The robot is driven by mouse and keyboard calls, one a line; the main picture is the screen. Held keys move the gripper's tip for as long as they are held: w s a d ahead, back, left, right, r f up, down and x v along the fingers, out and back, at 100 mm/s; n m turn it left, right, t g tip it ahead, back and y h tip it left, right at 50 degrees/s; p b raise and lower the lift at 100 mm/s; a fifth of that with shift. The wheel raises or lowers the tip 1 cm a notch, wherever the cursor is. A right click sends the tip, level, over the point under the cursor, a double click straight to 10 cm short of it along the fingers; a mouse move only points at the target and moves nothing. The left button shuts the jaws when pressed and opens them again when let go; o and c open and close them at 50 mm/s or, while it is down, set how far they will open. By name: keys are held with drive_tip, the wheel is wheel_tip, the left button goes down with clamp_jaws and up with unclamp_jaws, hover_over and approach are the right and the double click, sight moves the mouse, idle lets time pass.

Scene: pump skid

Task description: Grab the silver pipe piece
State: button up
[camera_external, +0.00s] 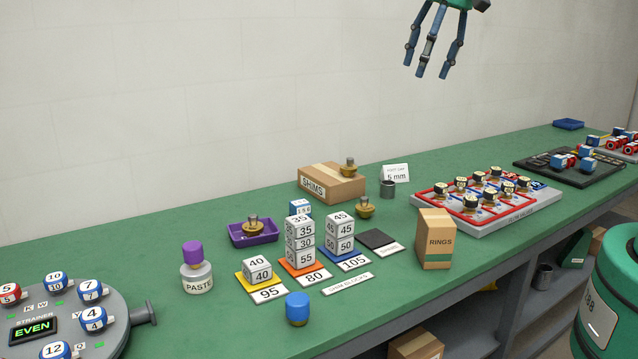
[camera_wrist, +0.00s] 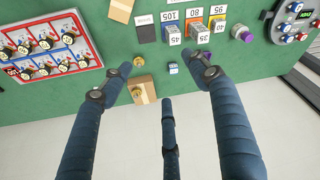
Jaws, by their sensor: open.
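A short silver-grey pipe piece (camera_external: 387,188) stands on the green bench in the external view, just right of the SHIMS box and in front of a small white card. I cannot make it out in the wrist view, where a finger may cover it. My gripper (camera_external: 428,72) is high above the bench, above and a little right of the pipe piece in the picture. Its three blue fingers are spread and empty. They also show in the wrist view (camera_wrist: 163,78), pointing down at the bench.
The SHIMS box (camera_external: 332,184) bears a brass plug; another brass plug (camera_external: 364,208) stands nearby. The RINGS box (camera_external: 436,239), white card (camera_external: 395,173) and red-framed tray (camera_external: 452,213) stand around. Shim blocks (camera_external: 300,243) stand in front. A grey cylinder (camera_external: 543,276) sits on the lower shelf.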

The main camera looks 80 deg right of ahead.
drive_tip(key=w+d+f+g, duration=0.1)
drive_tip(key=w+d+f, duration=0.2)
drive_tip(key=d, duration=0.3)
drive_tip(key=w+d+f, duration=0.3)
drive_tip(key=w+d, duration=0.1)
drive_tip(key=d, duration=0.1)
drive_tip(key=m+g+y, duration=0.1)
drive_tip(key=m+g, duration=0.1)
drive_tip(key=m, duration=0.1)
hover_over(387, 187)
drive_tip(key=d, duration=0.3)
wheel_tip(387, 187, down, 26)
drive_tip(key=shift+w+r, duration=0.1)
drive_tip(key=shift+w, duration=0.1)
drive_tip(key=shift+f+b, duration=0.35)
drive_tip(key=shift+f, duration=3.9)
drive_tip(key=shift+a+f+b, duration=0.1)
drive_tip(key=shift+f+b, duration=0.4)
drive_tip(key=shift+f, duration=2.15)
